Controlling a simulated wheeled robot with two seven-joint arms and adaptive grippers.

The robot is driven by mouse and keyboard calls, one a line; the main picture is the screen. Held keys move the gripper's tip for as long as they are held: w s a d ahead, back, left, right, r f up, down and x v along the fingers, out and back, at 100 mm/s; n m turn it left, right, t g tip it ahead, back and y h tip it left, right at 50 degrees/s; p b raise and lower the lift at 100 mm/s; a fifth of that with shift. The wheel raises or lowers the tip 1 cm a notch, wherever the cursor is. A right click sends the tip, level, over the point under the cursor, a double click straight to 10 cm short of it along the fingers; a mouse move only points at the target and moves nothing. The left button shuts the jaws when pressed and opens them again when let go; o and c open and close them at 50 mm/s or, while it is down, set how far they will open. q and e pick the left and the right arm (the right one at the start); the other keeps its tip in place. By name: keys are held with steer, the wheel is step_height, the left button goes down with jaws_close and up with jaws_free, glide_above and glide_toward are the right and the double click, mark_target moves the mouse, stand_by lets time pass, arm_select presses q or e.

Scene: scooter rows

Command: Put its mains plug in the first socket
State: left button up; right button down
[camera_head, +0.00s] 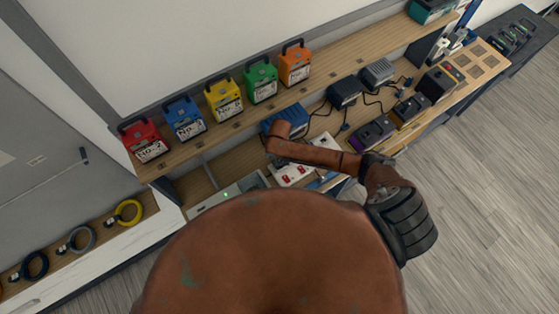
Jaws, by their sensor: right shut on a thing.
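A white socket panel (291,173) with red switches lies on the lower bench, partly covered by my right arm. My right gripper (276,146) is at the end of the brown arm, just above the panel's far edge. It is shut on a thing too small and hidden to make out. A blue charger (296,117) sits right behind the gripper, partly covered by it. A dark charger (345,91) and a grey charger (377,72) stand farther right, with black cables. No mains plug shows clearly, and I cannot tell which socket is first. My left gripper is not in view.
Red (143,139), blue (183,118), yellow (224,98), green (260,79) and orange (294,64) packs stand on the upper shelf. A grey box (226,198) with a green light lies left of the panel. A purple-topped unit (373,132) stands to the right.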

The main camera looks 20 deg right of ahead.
steer(key=shift+f+b, duration=0.45)
steer(key=shift+f, duration=0.55)
steer(key=c, duration=1.6)
jaws_free()
steer(key=shift+r, duration=0.15)
step_height(320, 180, up, 12)
steer(key=shift+f, duration=0.15)
steer(key=shift+a, duration=0.1)
